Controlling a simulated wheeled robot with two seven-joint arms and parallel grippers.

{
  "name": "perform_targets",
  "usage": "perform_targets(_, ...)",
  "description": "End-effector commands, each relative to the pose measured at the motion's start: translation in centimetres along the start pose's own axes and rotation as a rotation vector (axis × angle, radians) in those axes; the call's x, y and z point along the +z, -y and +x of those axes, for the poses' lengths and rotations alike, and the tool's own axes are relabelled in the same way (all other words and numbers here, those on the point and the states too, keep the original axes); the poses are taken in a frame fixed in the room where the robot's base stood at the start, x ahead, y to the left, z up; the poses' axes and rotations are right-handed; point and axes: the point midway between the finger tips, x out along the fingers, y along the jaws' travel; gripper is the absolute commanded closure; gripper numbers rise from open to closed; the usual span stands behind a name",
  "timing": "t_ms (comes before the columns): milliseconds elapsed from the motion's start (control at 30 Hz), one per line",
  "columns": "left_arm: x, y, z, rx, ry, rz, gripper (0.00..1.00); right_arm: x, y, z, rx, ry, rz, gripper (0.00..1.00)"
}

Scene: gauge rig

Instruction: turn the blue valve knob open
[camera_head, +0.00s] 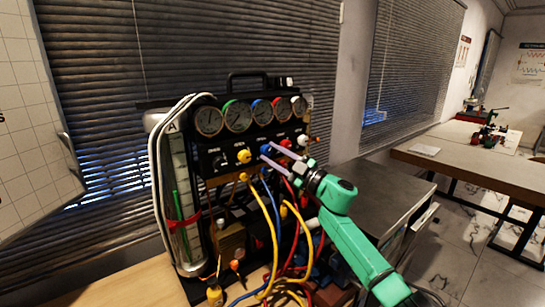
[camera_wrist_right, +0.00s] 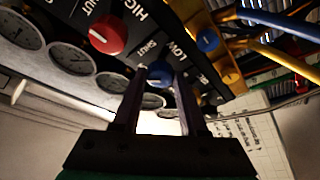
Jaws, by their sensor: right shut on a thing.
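The blue valve knob (camera_head: 265,148) sits on the front of the black gauge panel (camera_head: 218,160), below the row of round gauges. My right gripper (camera_head: 268,152) reaches in from the lower right, with its two long fingers at the knob. In the right wrist view, the blue knob (camera_wrist_right: 160,79) is between the fingertips (camera_wrist_right: 161,74), and the gripper is shut on it. The fingers hide part of the knob and its marking, so I cannot tell its exact angle. My left gripper is not in view.
A yellow knob (camera_head: 244,156) is left of the blue one, and a red knob (camera_head: 286,144) is right of it. Yellow, red and blue hoses (camera_head: 273,230) hang below the panel, close to my right arm. A grey cabinet top (camera_head: 380,190) lies to the right.

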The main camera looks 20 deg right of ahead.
Motion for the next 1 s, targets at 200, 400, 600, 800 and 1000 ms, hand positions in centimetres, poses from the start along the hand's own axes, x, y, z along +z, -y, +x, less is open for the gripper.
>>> perform_targets(200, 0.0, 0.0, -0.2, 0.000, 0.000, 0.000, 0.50, 0.0, -0.2, 0.0, -0.081, 0.003, -0.192, 1.00)
perform_targets(400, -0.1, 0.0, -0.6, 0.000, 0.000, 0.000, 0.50, 0.0, -0.4, 0.0, -0.150, 0.003, -0.356, 1.00)
perform_targets(600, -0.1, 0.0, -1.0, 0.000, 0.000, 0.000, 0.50, -0.1, -0.4, 0.1, -0.204, 0.002, -0.487, 1.00)
perform_targets(800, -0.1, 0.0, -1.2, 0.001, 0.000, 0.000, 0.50, -0.1, -0.4, 0.0, -0.241, 0.001, -0.573, 1.00)
perform_targets(1000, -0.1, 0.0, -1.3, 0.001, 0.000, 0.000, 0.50, -0.1, -0.4, 0.1, -0.258, 0.001, -0.614, 1.00)
